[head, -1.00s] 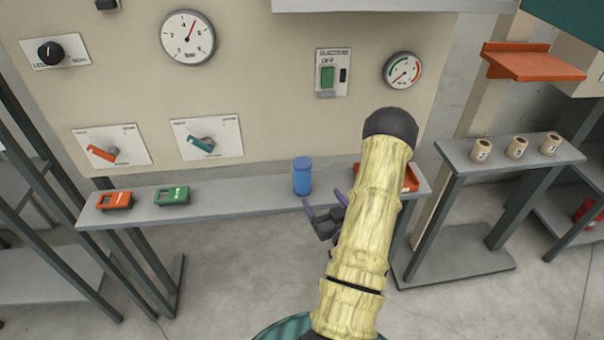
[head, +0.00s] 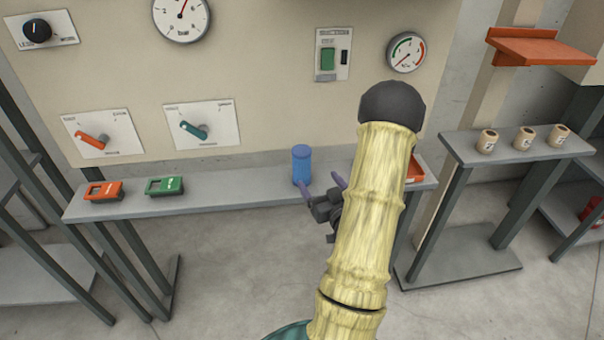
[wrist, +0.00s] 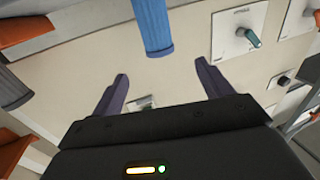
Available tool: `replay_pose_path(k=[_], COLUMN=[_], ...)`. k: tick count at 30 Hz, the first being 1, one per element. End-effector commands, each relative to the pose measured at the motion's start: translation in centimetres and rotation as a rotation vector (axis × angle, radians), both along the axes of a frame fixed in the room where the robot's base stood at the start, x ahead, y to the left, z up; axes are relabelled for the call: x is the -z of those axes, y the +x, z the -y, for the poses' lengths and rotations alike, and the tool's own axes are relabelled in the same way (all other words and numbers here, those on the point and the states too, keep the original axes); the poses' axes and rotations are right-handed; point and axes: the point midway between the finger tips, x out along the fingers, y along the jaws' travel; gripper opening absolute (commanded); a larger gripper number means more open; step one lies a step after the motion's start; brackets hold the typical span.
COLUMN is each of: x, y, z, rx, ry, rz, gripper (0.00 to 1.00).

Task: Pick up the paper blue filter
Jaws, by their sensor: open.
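The blue filter (head: 301,166) is a blue cylinder standing upright on the narrow grey shelf (head: 240,196). My gripper (head: 322,183) is open and empty, just in front of the filter and to its right in the head view. My arm hides part of the gripper and of the shelf behind it. In the wrist view the filter (wrist: 153,28) hangs in from the top edge, centred between and beyond the two purple fingers (wrist: 161,85). The fingers are apart from it.
An orange box (head: 103,191) and a green box (head: 165,186) lie on the shelf's left part. An orange tray (head: 414,172) sits at its right end, partly behind my arm. A panel with gauges and switches rises behind. Several beige cups (head: 524,138) stand on the right stand.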

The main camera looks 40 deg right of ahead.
Motion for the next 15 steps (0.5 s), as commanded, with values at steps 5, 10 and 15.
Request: replay_pose_path(k=[5,10,15], x=[0.4,0.4,0.3], y=[0.3,1.5,2.6], z=[0.0,0.5,0.7], rx=[0.004,0.003,0.003], ry=[-0.001,-0.002,-0.002], rz=[0.002,0.001,0.003], gripper=[0.78,0.78,0.78])
